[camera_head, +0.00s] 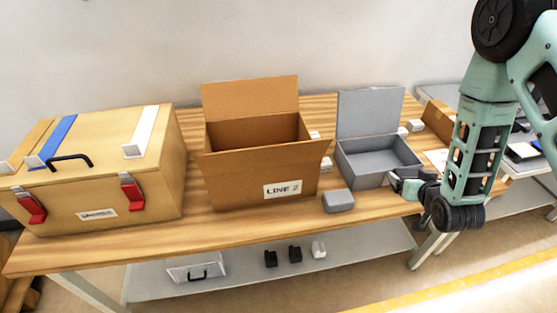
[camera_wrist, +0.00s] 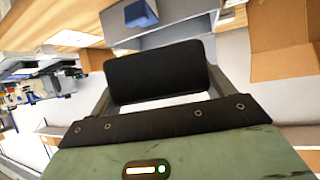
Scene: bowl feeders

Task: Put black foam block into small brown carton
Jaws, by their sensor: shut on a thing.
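The black foam block (camera_wrist: 156,70) is between the two fingers of my gripper (camera_wrist: 158,82) in the wrist view, which is shut on it. In the head view my gripper (camera_head: 403,186) is at the front right of the wooden table, beside the grey open box; I cannot make out the block there. A smaller brown carton (camera_head: 437,117) stands at the table's right end, partly hidden by my arm. A large open brown carton (camera_head: 262,160) marked LINE 2 stands mid-table. An open brown carton (camera_wrist: 282,62) shows at the wrist view's right; I cannot tell which.
A grey box (camera_head: 365,150) with a raised lid stands right of the large carton. A small grey block (camera_head: 338,200) lies before it. A wooden case (camera_head: 95,175) with red latches fills the left. Small items stand on the lower shelf (camera_head: 350,255).

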